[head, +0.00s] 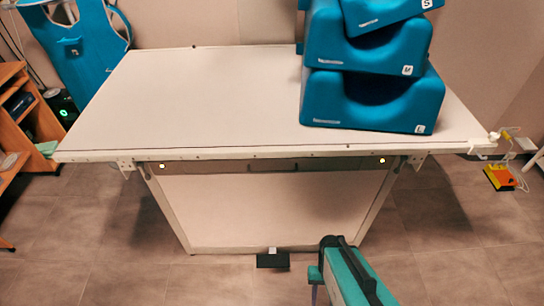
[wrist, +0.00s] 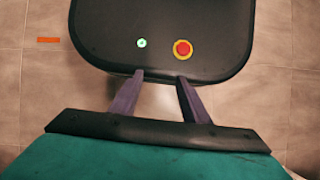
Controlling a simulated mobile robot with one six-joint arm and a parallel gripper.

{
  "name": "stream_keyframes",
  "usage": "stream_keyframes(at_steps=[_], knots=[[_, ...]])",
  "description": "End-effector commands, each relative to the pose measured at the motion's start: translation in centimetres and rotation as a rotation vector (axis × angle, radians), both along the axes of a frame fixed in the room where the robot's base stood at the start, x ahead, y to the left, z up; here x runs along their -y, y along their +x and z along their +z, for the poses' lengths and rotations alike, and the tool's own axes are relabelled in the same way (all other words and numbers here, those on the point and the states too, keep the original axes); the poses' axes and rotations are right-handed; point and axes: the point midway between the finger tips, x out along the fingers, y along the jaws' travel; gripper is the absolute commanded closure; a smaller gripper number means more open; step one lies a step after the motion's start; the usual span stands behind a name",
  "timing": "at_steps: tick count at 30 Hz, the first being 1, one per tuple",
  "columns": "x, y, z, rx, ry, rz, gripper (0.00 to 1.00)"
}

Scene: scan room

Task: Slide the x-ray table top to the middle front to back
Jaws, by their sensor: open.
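The x-ray table top (head: 190,100) is a long white slab, seen in the head view with its near long edge towards me. It rests on a white table base (head: 265,210), with a grey strip and a dark handle (head: 272,168) under the near edge.
Stacked blue cushions (head: 370,100) stand on the table top's right half. A black pedal (head: 272,260) lies on the floor at the base's front. A wooden shelf (head: 35,115) and blue apron (head: 75,45) are left, an orange-yellow box (head: 499,178) right. Floor before the table is mostly clear.

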Motion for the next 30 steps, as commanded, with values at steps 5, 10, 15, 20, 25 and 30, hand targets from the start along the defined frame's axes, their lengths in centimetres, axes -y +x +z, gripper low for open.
stream_keyframes(at_steps=[5, 10, 15, 20, 25, 30], knots=[[0.00, 0.00, 0.00, 0.000, 0.000, 0.000, 0.58], [0.00, 0.00, 0.00, 0.000, 0.000, 0.000, 0.58], [0.00, 0.00, 0.00, 0.000, 0.000, 0.000, 0.73], [0.00, 0.00, 0.00, 0.000, 0.000, 0.000, 0.75], [0.00, 0.00, 0.00, 0.000, 0.000, 0.000, 0.75], [0.00, 0.00, 0.00, 0.000, 0.000, 0.000, 0.75]])
